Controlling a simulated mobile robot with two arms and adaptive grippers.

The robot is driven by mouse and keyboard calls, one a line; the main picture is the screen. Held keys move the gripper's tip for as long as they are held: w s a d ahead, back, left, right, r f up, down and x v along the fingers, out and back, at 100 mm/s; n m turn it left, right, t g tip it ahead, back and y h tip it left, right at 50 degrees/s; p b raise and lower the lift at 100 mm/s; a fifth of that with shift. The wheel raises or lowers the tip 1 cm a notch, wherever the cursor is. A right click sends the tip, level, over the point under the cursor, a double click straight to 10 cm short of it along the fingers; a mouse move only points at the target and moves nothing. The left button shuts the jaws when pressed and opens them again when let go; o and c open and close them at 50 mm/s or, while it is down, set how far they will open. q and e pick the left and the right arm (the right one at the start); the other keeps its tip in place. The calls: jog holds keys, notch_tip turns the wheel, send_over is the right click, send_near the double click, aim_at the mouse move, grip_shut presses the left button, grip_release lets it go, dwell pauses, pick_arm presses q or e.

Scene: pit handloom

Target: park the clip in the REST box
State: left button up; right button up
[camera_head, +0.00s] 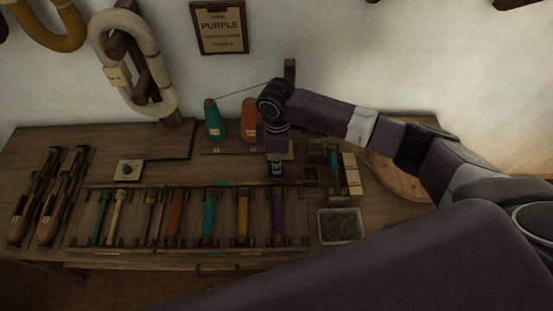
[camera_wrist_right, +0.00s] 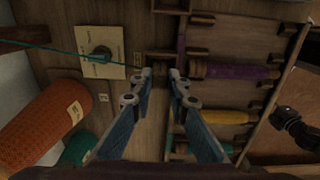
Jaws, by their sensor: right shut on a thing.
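My right gripper (camera_head: 276,172) hangs pointing down over the back edge of the bobbin rack, near the purple bobbin. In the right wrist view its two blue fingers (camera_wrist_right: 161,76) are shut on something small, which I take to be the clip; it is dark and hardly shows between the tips. A teal thread (camera_wrist_right: 45,47) runs from the left toward the fingertips. I cannot read a REST label on any box. Small wooden compartments (camera_head: 311,174) stand just right of the gripper. My left gripper is not in view.
Teal (camera_head: 213,122) and orange (camera_head: 249,119) thread cones stand behind the gripper. The rack (camera_head: 160,245) holds several bobbins, including the purple bobbin (camera_head: 278,212). A pale tray (camera_head: 341,238) is at right, shuttles (camera_head: 30,205) at left.

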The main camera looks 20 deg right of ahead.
dwell(0.3)
jog(key=o, duration=0.9)
jog(key=shift+o, duration=0.3)
jog(key=shift+o, duration=1.4)
jog(key=shift+r, duration=0.1)
notch_tip(320, 180, up, 8)
jog(key=p, duration=0.9)
